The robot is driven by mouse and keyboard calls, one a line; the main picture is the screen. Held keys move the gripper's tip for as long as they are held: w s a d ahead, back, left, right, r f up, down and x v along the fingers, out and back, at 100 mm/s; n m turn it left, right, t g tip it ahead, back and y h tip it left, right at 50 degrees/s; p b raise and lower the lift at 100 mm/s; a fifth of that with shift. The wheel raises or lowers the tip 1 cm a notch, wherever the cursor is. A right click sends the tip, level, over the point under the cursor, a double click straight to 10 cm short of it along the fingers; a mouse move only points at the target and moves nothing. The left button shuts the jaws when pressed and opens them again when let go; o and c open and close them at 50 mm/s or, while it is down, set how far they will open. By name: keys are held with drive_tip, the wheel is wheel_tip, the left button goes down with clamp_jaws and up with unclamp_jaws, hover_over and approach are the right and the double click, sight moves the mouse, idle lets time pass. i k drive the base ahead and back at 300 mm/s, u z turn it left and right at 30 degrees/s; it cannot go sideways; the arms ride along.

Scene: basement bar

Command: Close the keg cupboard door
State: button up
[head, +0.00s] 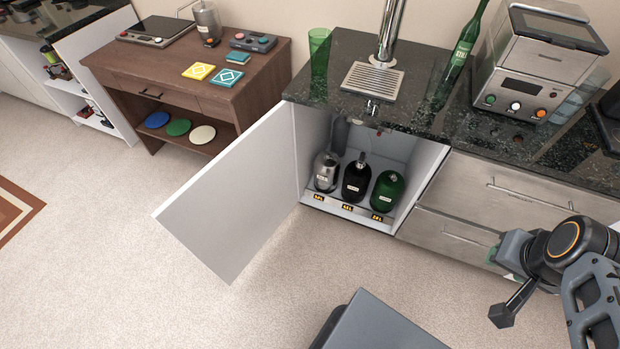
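The keg cupboard door (235,200) is a white panel, hinged at the cupboard's left side. It stands wide open, swung out toward the left front over the carpet. Inside the open cupboard (420,176) stand a silver keg (326,172), a black keg (356,182) and a green keg (387,192), with small labels along the shelf edge in front. My gripper (504,316) is at the lower right, in front of the steel drawers and well to the right of the door. It is apart from the door, and its fingers are too small and turned to read.
Steel drawers (500,195) with bar handles are right of the cupboard. The black counter (440,105) above carries a tap, green bottle, green glass and a machine. A brown wooden table (130,75) stands behind the door to the left.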

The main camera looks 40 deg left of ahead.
sight(227, 212)
drive_tip(key=z, duration=1.95)
drive_tip(key=k, duration=2.95)
drive_tip(key=u, duration=1.9)
drive_tip(key=i, duration=0.5)
drive_tip(key=z, duration=0.05)
drive_tip(key=k, duration=1.1)
drive_tip(key=u, duration=1.2)
drive_tip(key=i, duration=0.7)
drive_tip(key=u, duration=0.2)
